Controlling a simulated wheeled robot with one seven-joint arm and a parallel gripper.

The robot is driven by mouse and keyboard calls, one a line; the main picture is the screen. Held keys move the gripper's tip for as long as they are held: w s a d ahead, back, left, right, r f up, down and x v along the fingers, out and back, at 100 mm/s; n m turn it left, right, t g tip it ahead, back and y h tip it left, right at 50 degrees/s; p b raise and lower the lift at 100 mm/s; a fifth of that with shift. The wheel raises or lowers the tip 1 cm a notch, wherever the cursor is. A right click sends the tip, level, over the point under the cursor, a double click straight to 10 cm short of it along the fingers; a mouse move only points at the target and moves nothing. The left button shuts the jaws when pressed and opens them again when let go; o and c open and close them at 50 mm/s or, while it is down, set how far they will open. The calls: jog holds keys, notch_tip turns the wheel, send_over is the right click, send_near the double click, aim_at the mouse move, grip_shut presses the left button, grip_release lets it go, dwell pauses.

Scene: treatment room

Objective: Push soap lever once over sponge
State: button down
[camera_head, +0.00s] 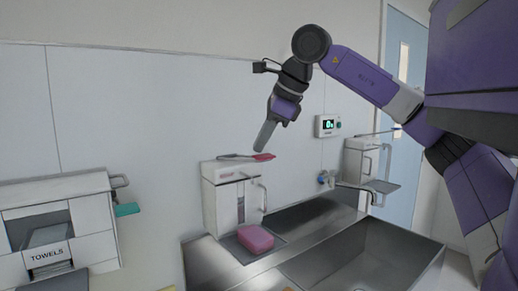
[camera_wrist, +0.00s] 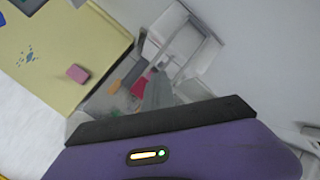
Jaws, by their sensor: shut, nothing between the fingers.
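A white soap dispenser (camera_head: 222,200) is mounted on the wall behind the sink, in the head view. A flat grey piece with a red end (camera_head: 263,157) lies across its top, and a bent metal bar (camera_head: 264,190) stands out at its front right. I cannot tell for sure which is the lever. A pink sponge (camera_head: 256,239) lies on a grey surface below the dispenser's front. My gripper (camera_head: 264,138) is shut and empty, pointing down just above the red end; contact is not clear. In the wrist view, my grey fingers (camera_wrist: 157,93) are beside a red patch.
A steel sink (camera_head: 365,258) with a tap (camera_head: 345,185) lies to the right. A second white dispenser (camera_head: 358,162) hangs farther right. A towel dispenser (camera_head: 58,225) is at left, with a teal piece (camera_head: 127,210) beside it. The wrist view shows a yellow surface (camera_wrist: 60,40).

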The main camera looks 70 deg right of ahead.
jog(key=shift+s+f+b, duration=0.1)
jog(key=shift+f+b, duration=0.25)
jog(key=shift+f, duration=0.1)
dwell(0.4)
jog(key=shift+r, duration=0.2)
dwell(0.4)
jog(key=shift+w+d+r+p, duration=0.1)
jog(key=shift+w+r+p, duration=0.15)
jog(key=shift+r+p, duration=0.6)
jog(key=shift+w+d+r+p, duration=0.1)
jog(key=shift+w+r+p, duration=0.1)
jog(key=shift+r+p, duration=0.65)
jog(key=shift+r, duration=0.15)
jog(key=r+p, duration=0.2)
jog(key=r, duration=0.1)
jog(key=w+r+p, duration=0.1)
jog(key=shift+d+r+p, duration=0.35)
jog(key=shift+p, duration=0.05)
